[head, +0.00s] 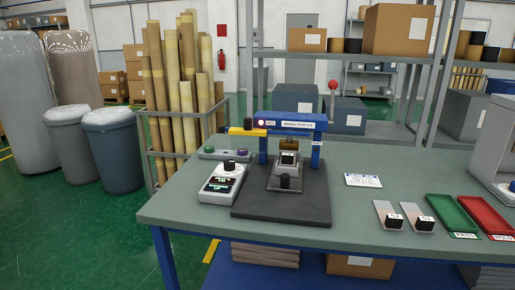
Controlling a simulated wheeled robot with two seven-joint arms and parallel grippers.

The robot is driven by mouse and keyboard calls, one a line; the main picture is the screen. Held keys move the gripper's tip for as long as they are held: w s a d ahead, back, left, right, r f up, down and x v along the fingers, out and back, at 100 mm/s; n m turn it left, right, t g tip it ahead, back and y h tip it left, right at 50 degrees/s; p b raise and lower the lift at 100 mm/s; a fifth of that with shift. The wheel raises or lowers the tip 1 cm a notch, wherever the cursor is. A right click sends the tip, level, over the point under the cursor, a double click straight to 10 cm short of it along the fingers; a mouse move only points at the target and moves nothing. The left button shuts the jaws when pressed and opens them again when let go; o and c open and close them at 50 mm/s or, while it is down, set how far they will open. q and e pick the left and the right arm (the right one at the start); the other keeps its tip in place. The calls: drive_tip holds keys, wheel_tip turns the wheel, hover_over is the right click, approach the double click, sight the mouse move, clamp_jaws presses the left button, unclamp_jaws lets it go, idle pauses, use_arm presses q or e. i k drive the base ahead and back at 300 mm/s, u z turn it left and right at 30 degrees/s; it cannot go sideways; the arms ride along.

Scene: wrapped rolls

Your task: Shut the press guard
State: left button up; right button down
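A small press stands on a dark base plate (265,208) on the green-grey table (370,225). It has a blue upright frame (291,125) with a label on its crossbar. A red ball knob (333,85) stands above the frame's right end. A yellow bar with a black knob (247,123) sticks out at the frame's upper left. A brown block hangs under the crossbar above a grey fixture (287,171) with a black knob at its front. No part is clearly identifiable as the guard, so its position cannot be told. Neither gripper shows.
A control box (221,183) with a dial and a button box (224,153) stand left of the press. A white card (362,180), two grey plates with black blocks, a green tray (452,215) and a red tray (485,216) lie right. Clear table lies in front.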

sight(248, 130)
drive_tip(key=u, duration=1.8)
drive_tip(key=i, duration=0.8)
drive_tip(key=z, duration=0.5)
